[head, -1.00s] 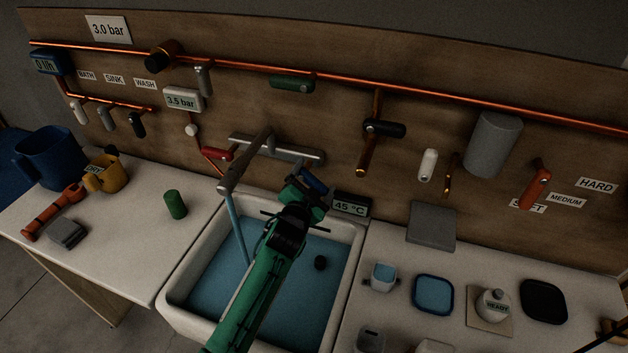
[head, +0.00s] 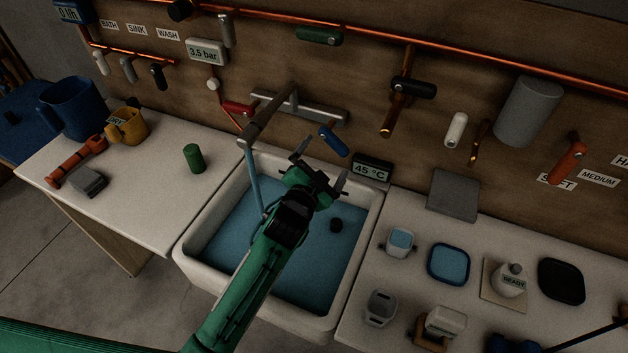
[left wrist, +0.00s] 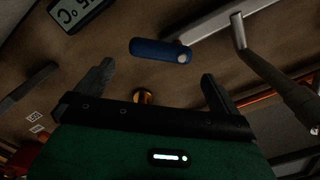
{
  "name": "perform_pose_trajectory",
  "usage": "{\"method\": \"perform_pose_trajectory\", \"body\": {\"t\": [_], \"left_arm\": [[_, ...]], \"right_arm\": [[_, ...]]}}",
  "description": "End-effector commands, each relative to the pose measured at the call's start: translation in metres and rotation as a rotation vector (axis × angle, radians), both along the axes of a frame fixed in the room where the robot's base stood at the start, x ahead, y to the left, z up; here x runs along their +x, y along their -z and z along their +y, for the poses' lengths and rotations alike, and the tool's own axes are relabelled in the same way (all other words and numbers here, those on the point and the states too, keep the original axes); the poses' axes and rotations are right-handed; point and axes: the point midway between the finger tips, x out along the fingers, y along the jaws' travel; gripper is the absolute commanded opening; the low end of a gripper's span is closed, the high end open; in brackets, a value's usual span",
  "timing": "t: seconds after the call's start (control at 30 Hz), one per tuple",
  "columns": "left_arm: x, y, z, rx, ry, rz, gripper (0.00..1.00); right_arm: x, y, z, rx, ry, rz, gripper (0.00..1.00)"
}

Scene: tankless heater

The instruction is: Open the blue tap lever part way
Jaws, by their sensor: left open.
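The blue tap lever (head: 333,141) sits at the right end of the grey mixer bar (head: 305,108) and slants down to the right. In the left wrist view the blue lever (left wrist: 160,50) lies ahead of the fingertips, roughly between their lines. My left gripper (head: 322,165) is open and empty, just below the lever and over the sink, apart from it in the picture. Both fingers of the left gripper (left wrist: 158,76) show spread in the wrist view. A thin stream of water (head: 254,180) runs from the spout (head: 268,120). My right gripper is not seen.
The white sink (head: 205,232) holds blue water and a dark round plug (head: 336,225). A red lever (head: 238,108) is at the bar's left end. A display reading 45 °C (head: 371,170) stands close right of the blue lever. Cups and dishes crowd the right counter.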

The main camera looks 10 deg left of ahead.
Motion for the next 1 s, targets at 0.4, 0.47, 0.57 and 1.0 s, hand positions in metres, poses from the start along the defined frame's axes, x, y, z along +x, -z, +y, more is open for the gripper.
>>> {"method": "perform_pose_trajectory", "body": {"t": [0.4, 0.47, 0.57, 1.0], "left_arm": [[-0.054, 0.000, 0.017, -0.001, 0.001, 0.000, 1.00], [-0.055, 0.000, 0.018, -0.001, 0.000, 0.000, 1.00], [-0.056, 0.000, 0.018, 0.000, 0.000, 0.000, 1.00], [-0.056, 0.000, 0.018, -0.001, 0.000, 0.000, 1.00]], "right_arm": [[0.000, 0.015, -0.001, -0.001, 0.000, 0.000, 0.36], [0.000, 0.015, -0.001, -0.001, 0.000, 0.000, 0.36], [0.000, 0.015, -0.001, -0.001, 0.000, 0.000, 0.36], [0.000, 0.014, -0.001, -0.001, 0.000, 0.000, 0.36]]}}
